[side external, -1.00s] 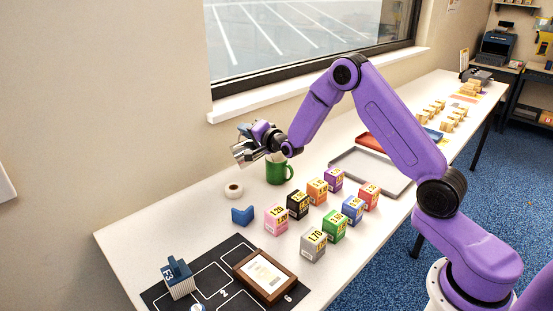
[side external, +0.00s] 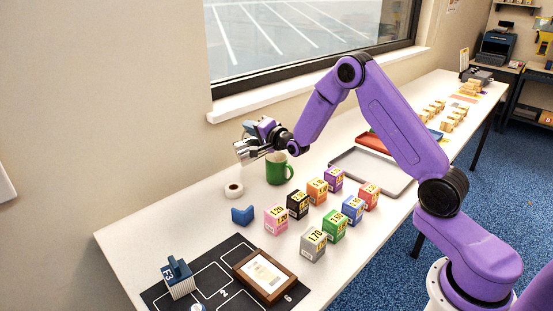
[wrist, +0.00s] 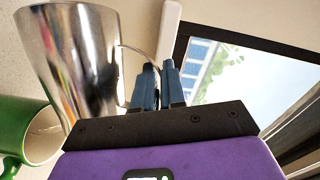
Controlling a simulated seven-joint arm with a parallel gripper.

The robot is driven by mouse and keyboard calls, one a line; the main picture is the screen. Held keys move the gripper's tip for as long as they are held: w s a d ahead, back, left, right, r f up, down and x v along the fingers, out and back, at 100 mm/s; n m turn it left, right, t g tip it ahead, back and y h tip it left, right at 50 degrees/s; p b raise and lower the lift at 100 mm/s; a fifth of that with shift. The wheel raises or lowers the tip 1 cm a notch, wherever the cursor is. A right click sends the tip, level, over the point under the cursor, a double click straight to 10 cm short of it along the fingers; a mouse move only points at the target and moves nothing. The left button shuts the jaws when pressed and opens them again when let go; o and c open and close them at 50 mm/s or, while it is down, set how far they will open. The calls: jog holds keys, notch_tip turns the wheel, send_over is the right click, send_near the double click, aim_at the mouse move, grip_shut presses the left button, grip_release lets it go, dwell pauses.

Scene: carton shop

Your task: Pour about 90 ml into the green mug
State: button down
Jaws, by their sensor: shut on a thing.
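A shiny metal pitcher (side external: 247,151) is held in the air just left of and above the green mug (side external: 279,172), tilted in the side view. My gripper (wrist: 158,72) is shut on the pitcher's thin handle; the pitcher's metal body (wrist: 72,55) fills the upper left of the wrist view. The green mug stands upright on the table, and its pale inside (wrist: 42,135) shows at the left edge of the wrist view, beside the pitcher. No stream of liquid is visible. The levels inside the pitcher and mug cannot be seen.
Several coloured numbered cubes (side external: 312,244) stand in front. A grey tray (side external: 372,161) is to the right. A brown-framed display (side external: 265,277) sits on the black mat (side external: 217,262).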

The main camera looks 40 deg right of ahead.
aim_at(236, 144)
jog(key=shift+s+d+r, duration=0.15)
jog(key=shift+d+r, duration=0.1)
jog(key=shift+d, duration=0.2)
jog(key=shift+m, duration=0.3)
jog(key=a+n, duration=0.1)
jog(key=w+a+f+n, duration=0.1)
jog(key=a+f+n+g, duration=0.1)
jog(key=a, duration=0.1)
jog(key=shift+w, duration=0.35)
jog(key=shift+w+a+n+h, duration=0.15)
jog(key=shift+a+n+h, duration=0.25)
jog(key=shift+n, duration=0.1)
jog(key=shift+w+a+f+n+g, duration=0.1)
jog(key=shift+a+f+n+g, duration=0.15)
jog(key=shift+f+n, duration=0.15)
jog(key=shift+w+a+f+n+g, duration=0.1)
jog(key=shift+a+f+n+g, duration=0.05)
jog(key=shift+f+n+g, duration=0.2)
jog(key=w+a+f+n+g+h, duration=0.2)
jog(key=w+a+f+n+h, duration=0.1)
jog(key=a+f+n, duration=0.3)
jog(key=shift+a+f+h, duration=0.3)
jog(key=shift+a+f, duration=0.3)
jog(key=shift+f, duration=0.05)
dwell(0.7)
